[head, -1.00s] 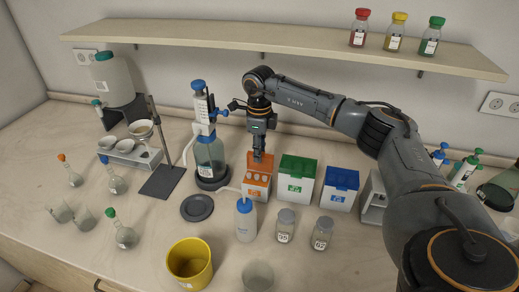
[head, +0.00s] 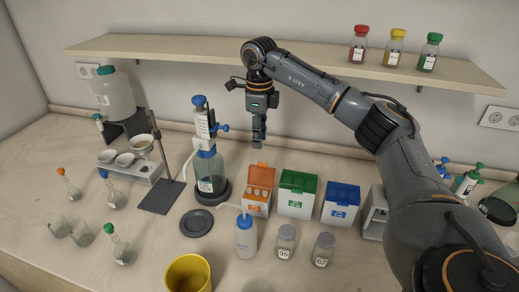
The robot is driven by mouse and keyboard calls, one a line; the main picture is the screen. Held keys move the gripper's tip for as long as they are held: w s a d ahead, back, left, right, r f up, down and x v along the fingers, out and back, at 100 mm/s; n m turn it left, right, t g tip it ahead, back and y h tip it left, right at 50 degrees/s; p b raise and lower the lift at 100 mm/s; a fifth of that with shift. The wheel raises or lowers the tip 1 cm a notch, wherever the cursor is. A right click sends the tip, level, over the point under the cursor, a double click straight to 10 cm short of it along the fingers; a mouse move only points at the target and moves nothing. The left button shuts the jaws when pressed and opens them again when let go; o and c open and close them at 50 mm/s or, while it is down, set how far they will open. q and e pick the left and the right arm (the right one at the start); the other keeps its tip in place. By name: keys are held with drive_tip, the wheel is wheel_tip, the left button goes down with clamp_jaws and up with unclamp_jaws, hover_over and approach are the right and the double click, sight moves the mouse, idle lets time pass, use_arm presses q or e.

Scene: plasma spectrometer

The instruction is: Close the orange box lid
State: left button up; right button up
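The orange box (head: 256,209) stands on the bench, white with an orange label on its front. Its orange lid (head: 262,174) is raised at the back, and pale round shapes show in the opening below it. My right gripper (head: 258,143) is above and behind the lid, pointing down, apart from it. Its fingers look close together with nothing between them. My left gripper is not in view.
A green box (head: 296,205) and a blue box (head: 339,212) stand to the right, both lidded. A dispenser bottle (head: 209,170) is close on the left. A wash bottle (head: 246,237) and two jars stand in front. A shelf (head: 200,47) runs above.

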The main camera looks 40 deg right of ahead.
drive_tip(key=shift+r, duration=0.55)
